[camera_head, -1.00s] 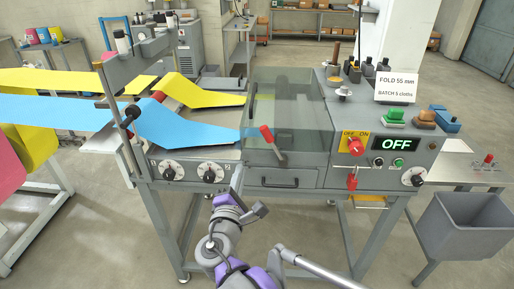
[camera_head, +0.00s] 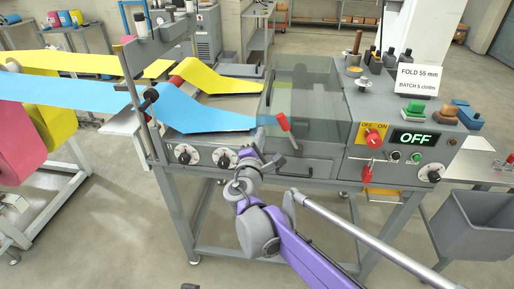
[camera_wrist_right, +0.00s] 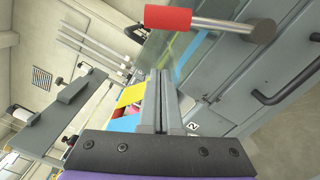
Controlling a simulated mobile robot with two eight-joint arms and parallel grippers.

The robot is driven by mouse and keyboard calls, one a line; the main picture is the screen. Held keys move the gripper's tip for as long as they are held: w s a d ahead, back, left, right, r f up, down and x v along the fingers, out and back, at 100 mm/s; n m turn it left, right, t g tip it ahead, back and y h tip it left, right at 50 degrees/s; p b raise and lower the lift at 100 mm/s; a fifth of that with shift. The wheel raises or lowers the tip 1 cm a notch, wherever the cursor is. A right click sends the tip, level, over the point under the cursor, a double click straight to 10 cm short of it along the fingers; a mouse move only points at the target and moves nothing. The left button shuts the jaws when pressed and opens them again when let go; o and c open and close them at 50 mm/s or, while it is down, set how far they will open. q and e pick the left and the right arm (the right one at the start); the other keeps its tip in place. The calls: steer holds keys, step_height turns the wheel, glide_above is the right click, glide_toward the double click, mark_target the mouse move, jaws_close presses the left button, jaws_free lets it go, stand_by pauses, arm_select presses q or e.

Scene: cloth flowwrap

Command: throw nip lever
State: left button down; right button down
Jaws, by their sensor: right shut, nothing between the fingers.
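The nip lever has a red grip (camera_head: 283,122) and a grey shaft (camera_head: 291,141). It stands tilted on the front of the grey machine, below the clear green-tinted cover (camera_head: 307,98). My right gripper (camera_head: 247,154) is left of and below the lever in the head view. In the right wrist view its fingers (camera_wrist_right: 163,75) are shut and empty. The red grip (camera_wrist_right: 167,18) and shaft (camera_wrist_right: 225,28) lie just beyond the fingertips there. I cannot tell whether they touch. My left gripper is not in view.
Blue (camera_head: 190,119) and yellow (camera_head: 215,79) webs run into the machine from the left. Front dials (camera_head: 183,154) sit near my right gripper. A red OFF/ON switch (camera_head: 373,137) and an OFF display (camera_head: 412,138) are at the right. A grey bin (camera_head: 480,225) stands lower right.

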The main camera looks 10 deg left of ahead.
mark_target(289, 133)
steer(key=shift+w+d+r, duration=0.1)
steer(key=shift+d+r, duration=0.35)
steer(key=shift+d, duration=0.45)
steer(key=shift+w+d+r, duration=0.1)
steer(key=shift+d+r, duration=0.35)
steer(key=shift+d, duration=0.4)
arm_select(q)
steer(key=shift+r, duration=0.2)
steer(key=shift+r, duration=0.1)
arm_select(e)
steer(key=shift+r, duration=0.1)
